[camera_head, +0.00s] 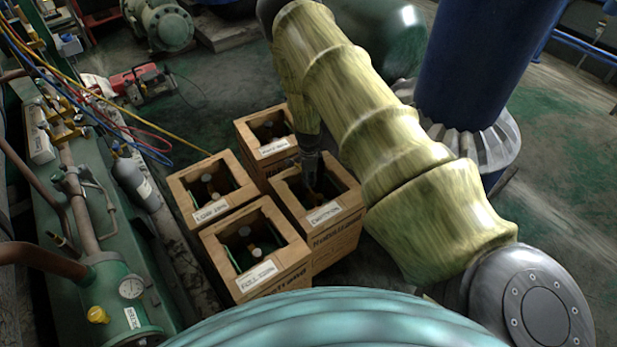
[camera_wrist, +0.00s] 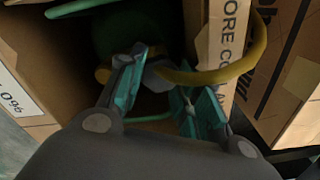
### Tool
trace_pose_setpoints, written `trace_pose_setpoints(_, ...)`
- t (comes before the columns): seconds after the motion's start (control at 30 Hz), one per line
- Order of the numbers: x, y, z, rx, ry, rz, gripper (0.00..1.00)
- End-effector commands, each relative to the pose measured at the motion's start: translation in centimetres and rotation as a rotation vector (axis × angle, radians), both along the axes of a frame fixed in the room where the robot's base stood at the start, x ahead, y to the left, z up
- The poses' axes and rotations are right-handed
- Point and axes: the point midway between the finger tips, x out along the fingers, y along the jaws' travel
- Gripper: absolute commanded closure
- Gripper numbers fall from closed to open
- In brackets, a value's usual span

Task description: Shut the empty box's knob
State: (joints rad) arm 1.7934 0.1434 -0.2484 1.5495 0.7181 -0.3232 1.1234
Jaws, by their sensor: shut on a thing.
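The empty box (camera_head: 338,232) is an open-topped cardboard box with a white label that seems to read EMPTY 0%. Its label also shows at the left edge in the wrist view (camera_wrist: 10,95). My gripper (camera_head: 311,182) reaches down into this box from above. In the wrist view my gripper (camera_wrist: 165,92) has its teal-padded fingers on either side of a grey knob (camera_wrist: 156,76) and is shut on it. The knob sits on top of a dark green cylinder inside the box, near a yellow curved hose or ring (camera_wrist: 225,72). The fingers partly hide the knob.
Three similar boxes stand close by: one behind (camera_head: 250,128), one at left (camera_head: 188,192) and one in front (camera_head: 226,256). A green machine with a gauge (camera_head: 131,287) and pipes runs along the left. A large blue column (camera_head: 480,70) stands at right.

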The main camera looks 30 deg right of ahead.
Motion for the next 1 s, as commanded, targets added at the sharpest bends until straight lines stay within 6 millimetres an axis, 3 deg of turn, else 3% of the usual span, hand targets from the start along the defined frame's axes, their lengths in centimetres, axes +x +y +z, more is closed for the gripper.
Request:
trace_pose_setpoints(0.5,0.09,0.16,-0.01,0.002,-0.001,-0.017,0.90)
trace_pose_setpoints(0.53,0.09,0.16,0.00,0.002,-0.001,-0.017,0.61)
trace_pose_setpoints(0.57,0.08,0.15,0.00,0.002,-0.001,-0.017,0.56)
trace_pose_setpoints(1.0,0.10,-0.08,0.02,0.000,-0.002,0.031,0.56)
